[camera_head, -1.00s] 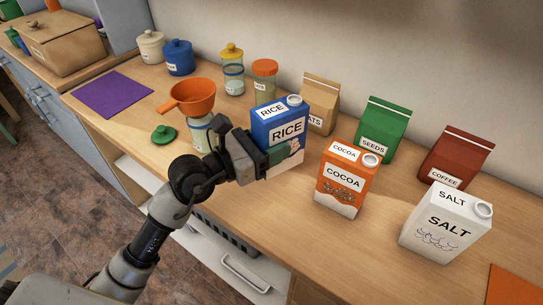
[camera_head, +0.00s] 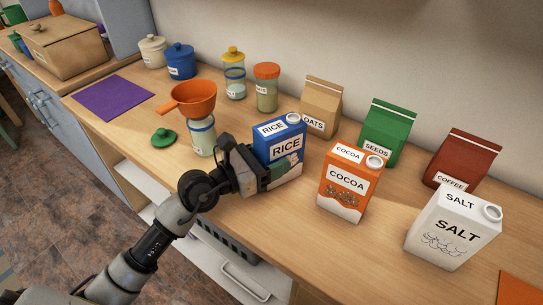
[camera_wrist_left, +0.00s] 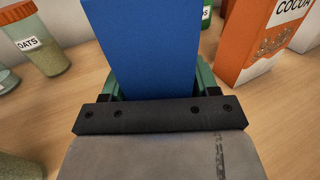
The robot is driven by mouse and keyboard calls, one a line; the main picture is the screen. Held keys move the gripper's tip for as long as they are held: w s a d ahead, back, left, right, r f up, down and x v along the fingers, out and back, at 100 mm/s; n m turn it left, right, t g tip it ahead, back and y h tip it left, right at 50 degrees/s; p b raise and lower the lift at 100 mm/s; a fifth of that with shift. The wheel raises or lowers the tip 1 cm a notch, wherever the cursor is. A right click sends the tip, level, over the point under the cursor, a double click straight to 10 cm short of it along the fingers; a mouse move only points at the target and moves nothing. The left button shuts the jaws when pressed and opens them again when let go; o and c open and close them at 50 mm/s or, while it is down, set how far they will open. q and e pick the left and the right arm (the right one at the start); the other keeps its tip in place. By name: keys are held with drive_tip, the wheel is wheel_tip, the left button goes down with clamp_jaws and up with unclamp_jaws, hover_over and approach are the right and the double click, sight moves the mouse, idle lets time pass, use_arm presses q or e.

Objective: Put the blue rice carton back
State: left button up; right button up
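The blue rice carton (camera_head: 279,136) is upright on or just above the wooden counter, left of the orange cocoa carton (camera_head: 347,181). My left gripper (camera_head: 270,172) is shut on the rice carton from its front left side, low on the body. In the left wrist view the carton (camera_wrist_left: 145,45) stands between the green fingers, one at each side. The gripper hides part of the carton's lower front, and whether its base touches the counter is hard to tell. My right gripper is not in view.
Behind stand the oats bag (camera_head: 321,106), seeds bag (camera_head: 386,133) and coffee bag (camera_head: 462,159). The salt carton (camera_head: 453,227) is at right. An orange funnel (camera_head: 194,97) sits on a jar (camera_head: 202,137) at left, near a green lid (camera_head: 164,137). A purple mat (camera_head: 112,97) lies bare.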

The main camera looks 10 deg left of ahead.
use_arm(q)
drive_tip(key=shift+o, duration=1.4)
drive_tip(key=shift+r, duration=0.2)
drive_tip(key=b+v, duration=0.1)
drive_tip(key=v, duration=0.3)
drive_tip(key=b+v, duration=0.1)
drive_tip(key=v, duration=0.4)
drive_tip(key=shift+s+a+f, duration=0.15)
drive_tip(key=shift+s+f, duration=0.05)
drive_tip(key=shift+b+v, duration=0.3)
drive_tip(key=shift+v, duration=0.6)
drive_tip(key=shift+s+a+r, duration=0.25)
drive_tip(key=shift+s+a, duration=0.05)
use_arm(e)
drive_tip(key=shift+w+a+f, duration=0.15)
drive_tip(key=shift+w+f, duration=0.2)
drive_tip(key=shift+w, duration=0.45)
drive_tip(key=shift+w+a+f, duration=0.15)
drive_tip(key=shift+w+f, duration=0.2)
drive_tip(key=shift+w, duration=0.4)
